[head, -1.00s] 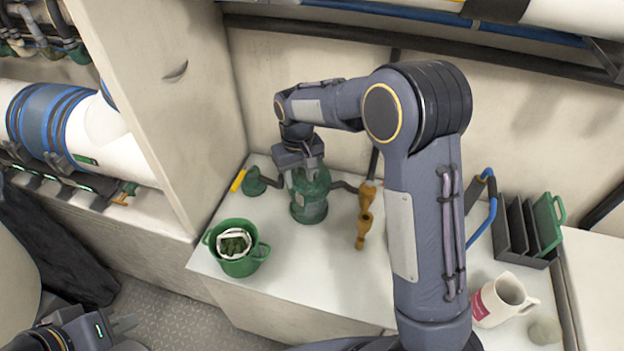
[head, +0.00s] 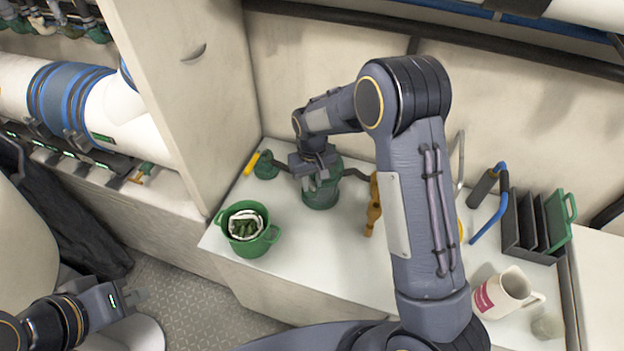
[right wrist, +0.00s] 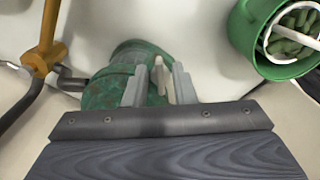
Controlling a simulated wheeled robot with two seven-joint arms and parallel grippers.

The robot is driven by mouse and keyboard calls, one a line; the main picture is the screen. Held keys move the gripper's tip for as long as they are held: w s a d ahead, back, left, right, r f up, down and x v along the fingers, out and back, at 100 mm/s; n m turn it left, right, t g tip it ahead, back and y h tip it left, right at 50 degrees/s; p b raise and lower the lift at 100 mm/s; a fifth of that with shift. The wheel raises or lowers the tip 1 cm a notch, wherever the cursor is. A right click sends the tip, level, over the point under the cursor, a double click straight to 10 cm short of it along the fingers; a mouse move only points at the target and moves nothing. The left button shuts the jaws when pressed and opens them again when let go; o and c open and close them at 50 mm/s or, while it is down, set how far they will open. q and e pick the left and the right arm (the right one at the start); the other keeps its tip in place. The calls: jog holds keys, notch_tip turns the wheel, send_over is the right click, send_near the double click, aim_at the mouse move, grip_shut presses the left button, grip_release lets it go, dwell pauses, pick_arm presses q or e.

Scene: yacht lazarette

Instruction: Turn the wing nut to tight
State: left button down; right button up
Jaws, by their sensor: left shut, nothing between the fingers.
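A green, worn metal housing (head: 322,196) stands on the white counter. It also shows in the right wrist view (right wrist: 106,92). My right gripper (head: 314,180) points down over its top and hides much of it. In the right wrist view the two grey fingers (right wrist: 159,88) stand apart, with a thin beige piece (right wrist: 159,76) between them and narrow gaps visible beside it. This piece may be a wing of the wing nut; I cannot be sure. My left gripper (head: 134,297) is shut and empty at the lower left, over the floor and away from the counter.
A green pot (head: 246,230) with a white-rimmed bag stands left of the housing. Brass fittings (head: 374,205) and dark piping lie to its right. A white jug (head: 505,292) and a dark rack (head: 528,225) stand further right. The front counter middle is clear.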

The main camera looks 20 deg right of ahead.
grip_shut()
jog(key=shift+m, duration=0.4)
jog(key=m+b, duration=0.1)
jog(key=m, duration=0.2)
jog(key=shift+a, duration=0.1)
jog(key=m+b, duration=0.1)
jog(key=m, duration=0.3)
jog(key=shift+m, duration=0.3)
jog(key=m, duration=0.4)
jog(key=shift+w+a+m, duration=0.1)
jog(key=shift+w+m, duration=0.05)
jog(key=shift+m, duration=0.15)
jog(key=m+p, duration=0.1)
jog(key=m, duration=0.4)
jog(key=shift+w+r, duration=0.1)
jog(key=shift+m, duration=0.3)
